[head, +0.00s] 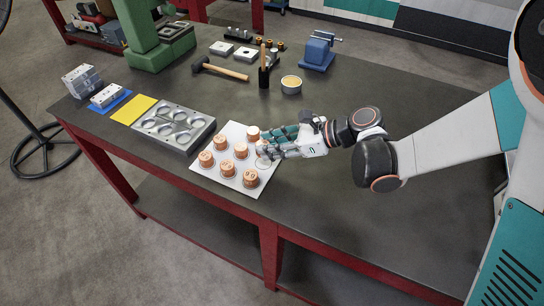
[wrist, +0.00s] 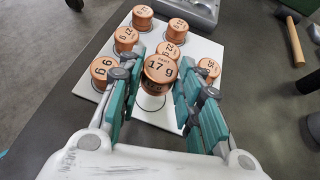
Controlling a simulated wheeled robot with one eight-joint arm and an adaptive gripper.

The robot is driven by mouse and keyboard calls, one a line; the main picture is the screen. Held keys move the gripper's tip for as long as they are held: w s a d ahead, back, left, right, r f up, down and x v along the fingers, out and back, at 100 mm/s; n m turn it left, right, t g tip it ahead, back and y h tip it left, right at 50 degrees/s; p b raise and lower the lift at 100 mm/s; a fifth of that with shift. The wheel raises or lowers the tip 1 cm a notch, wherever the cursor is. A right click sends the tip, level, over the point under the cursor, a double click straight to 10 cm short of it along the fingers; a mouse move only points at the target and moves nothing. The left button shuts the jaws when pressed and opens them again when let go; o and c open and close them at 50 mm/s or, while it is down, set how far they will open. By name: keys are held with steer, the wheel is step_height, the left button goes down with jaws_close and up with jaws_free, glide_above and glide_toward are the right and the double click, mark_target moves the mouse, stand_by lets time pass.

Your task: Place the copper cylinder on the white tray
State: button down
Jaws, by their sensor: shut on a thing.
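The white tray (head: 235,130) lies near the front edge of the workbench, with several copper cylinders standing upright on it, among them one at its front corner (head: 250,178). My gripper (head: 264,149) is over the right side of the tray. In the wrist view my gripper (wrist: 158,82) is shut on a copper cylinder (wrist: 160,68) marked 17 g, held upright between its teal fingers. The tray (wrist: 196,50) and the other cylinders show behind and beside it. In the head view the fingers mostly hide the held cylinder. I cannot tell whether its base touches the tray.
A grey mould base (head: 172,127) with round hollows lies left of the tray. A hammer (head: 222,69), a small round bowl (head: 291,84) and a blue vise (head: 319,50) are further back. Neighbouring cylinders stand close to my fingers. The bench is clear to the right.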

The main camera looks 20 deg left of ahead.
steer(key=shift+f+b, duration=0.7)
steer(key=shift+f, duration=1.35)
steer(key=shift+f, duration=0.1)
steer(key=c, duration=1.2)
jaws_free()
steer(key=shift+o, duration=0.2)
steer(key=p+v, duration=0.3)
steer(key=v, duration=0.9)
